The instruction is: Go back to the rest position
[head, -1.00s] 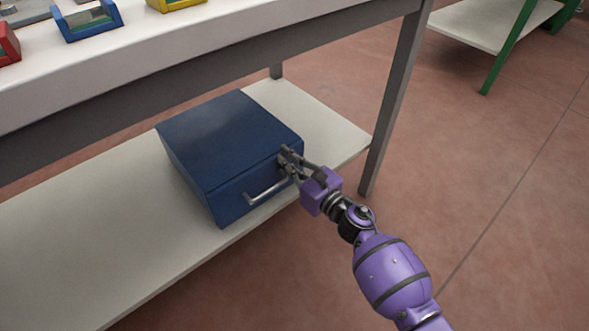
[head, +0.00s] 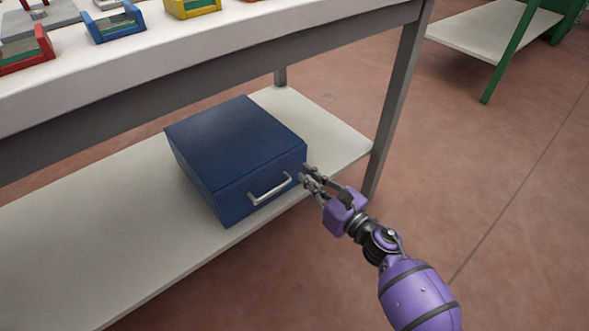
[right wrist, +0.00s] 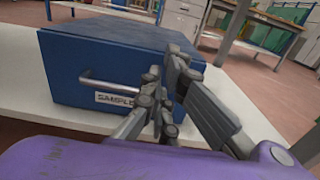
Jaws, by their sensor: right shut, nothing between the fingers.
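My right gripper (head: 310,177) is shut and empty. It is just off the right front corner of a blue drawer box (head: 235,150), to the right of its silver handle (head: 270,190). The box stands on the lower shelf of the table, and its front looks closed. In the right wrist view the shut fingers (right wrist: 172,75) stand in front of the box (right wrist: 120,58), to the right of the handle (right wrist: 112,85), and partly cover a white label (right wrist: 114,100) reading "SAMPLE". My left gripper is not in the head view.
The lower shelf (head: 90,235) is bare left of the box. The table leg (head: 395,100) stands close behind my right gripper. Red, blue (head: 115,25) and yellow trays sit on the tabletop. Open floor (head: 500,220) lies to the right, with a green-legged table beyond.

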